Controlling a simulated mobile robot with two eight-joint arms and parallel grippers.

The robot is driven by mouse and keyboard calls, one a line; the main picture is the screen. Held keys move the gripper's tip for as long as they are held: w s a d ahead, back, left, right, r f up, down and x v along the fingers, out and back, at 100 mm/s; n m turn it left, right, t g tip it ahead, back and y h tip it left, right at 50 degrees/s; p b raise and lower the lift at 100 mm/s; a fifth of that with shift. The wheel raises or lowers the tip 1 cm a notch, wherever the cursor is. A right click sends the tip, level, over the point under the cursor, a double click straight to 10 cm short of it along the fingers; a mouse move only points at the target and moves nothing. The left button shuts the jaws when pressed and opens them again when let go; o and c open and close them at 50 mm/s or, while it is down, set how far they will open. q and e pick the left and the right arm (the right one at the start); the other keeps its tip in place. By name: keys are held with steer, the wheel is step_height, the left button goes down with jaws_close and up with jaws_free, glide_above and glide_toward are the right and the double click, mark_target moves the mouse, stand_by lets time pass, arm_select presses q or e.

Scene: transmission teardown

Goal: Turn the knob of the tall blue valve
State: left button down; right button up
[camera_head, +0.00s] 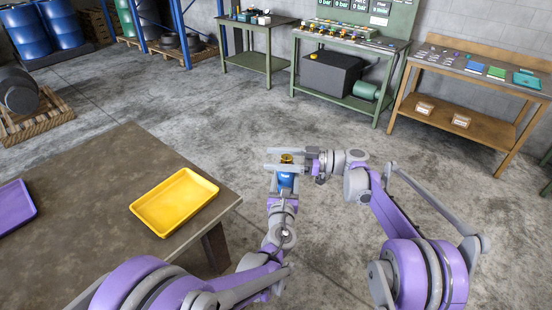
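The tall blue valve (286,180) stands upright in the air at the middle of the head view, right of the brown table. Its gold knob (287,158) is on top. My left gripper (284,188) comes from below and is shut around the blue body. My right gripper (287,161) reaches in from the right, with one finger on the far side of the knob and one on the near side. Whether these fingers press on the knob is too small to tell. The lower part of the valve is hidden by my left gripper.
A yellow tray (174,203) and a purple tray (14,212), both empty where visible, lie on the brown table (110,185). Green workbenches (262,61) and a wooden bench (471,107) stand along the back wall. Open concrete floor lies between.

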steer(key=d, duration=1.2)
steer(key=shift+s, duration=0.2)
steer(key=shift+d, duration=0.1)
steer(key=d, duration=1.1)
steer(key=shift+s+d, duration=0.2)
steer(key=shift+d, duration=0.2)
